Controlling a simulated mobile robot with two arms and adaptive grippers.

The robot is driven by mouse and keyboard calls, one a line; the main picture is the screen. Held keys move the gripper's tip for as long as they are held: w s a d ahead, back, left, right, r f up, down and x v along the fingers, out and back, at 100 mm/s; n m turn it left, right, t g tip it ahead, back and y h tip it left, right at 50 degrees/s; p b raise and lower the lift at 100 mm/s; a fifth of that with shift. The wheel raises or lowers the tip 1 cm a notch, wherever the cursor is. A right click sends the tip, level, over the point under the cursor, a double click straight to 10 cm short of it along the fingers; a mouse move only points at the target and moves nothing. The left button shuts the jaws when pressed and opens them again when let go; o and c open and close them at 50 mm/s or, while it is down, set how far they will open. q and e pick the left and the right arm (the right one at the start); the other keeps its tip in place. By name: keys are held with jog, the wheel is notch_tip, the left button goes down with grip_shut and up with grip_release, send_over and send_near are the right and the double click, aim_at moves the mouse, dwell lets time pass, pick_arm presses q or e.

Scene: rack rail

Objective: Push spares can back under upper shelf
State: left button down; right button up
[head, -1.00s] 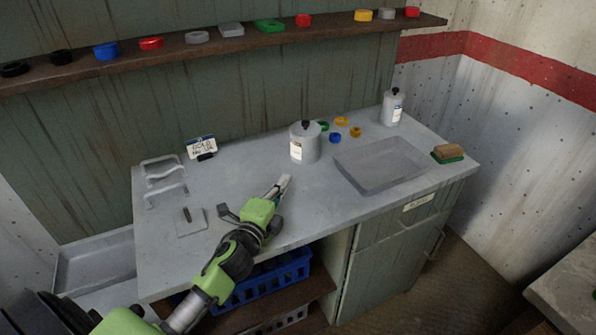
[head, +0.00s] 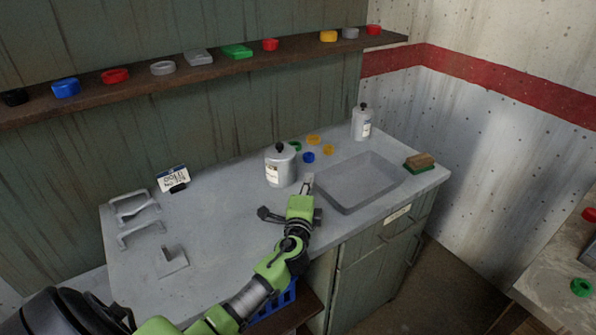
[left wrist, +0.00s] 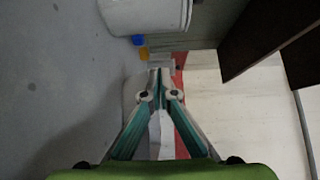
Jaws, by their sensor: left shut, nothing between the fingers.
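The squat grey can (head: 282,172) with a black knob and white label stands upright on the grey worktop (head: 215,235). I take it for the spares can. Its top-left part shows in the left wrist view at the top edge (left wrist: 145,14). The upper shelf (head: 150,82) runs along the wall above the back of the worktop. My left gripper (head: 307,181) is shut and empty, just right of and in front of the can, beside the tray's near-left corner. Its fingertips (left wrist: 155,76) meet in the left wrist view. My right gripper is not in view.
A shallow grey tray (head: 345,207) lies right of the gripper. Small coloured rings, one blue (head: 308,157), lie behind.

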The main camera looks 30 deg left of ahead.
aim_at(270, 170)
pick_arm(q)
jog(key=x, duration=0.3)
jog(key=shift+a+r, duration=0.15)
jog(key=shift+s+a+p, duration=0.2)
jog(key=shift+a+p, duration=0.05)
jog(key=shift+a, duration=0.35)
jog(key=shift+s+a+p, duration=0.2)
jog(key=shift+a+p, duration=0.05)
jog(key=shift+a, duration=0.35)
jog(key=shift+s+a, duration=0.15)
jog(key=shift+a, duration=0.4)
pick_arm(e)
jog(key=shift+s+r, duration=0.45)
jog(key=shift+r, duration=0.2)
pick_arm(q)
jog(key=shift+a+f, duration=0.2)
jog(key=a, duration=0.2)
jog(key=s+a+b, duration=0.1)
jog(key=a, duration=0.5)
jog(key=shift+s+b, duration=0.25)
jog(key=shift+b, duration=0.15)
jog(key=shift+d+r, duration=0.1)
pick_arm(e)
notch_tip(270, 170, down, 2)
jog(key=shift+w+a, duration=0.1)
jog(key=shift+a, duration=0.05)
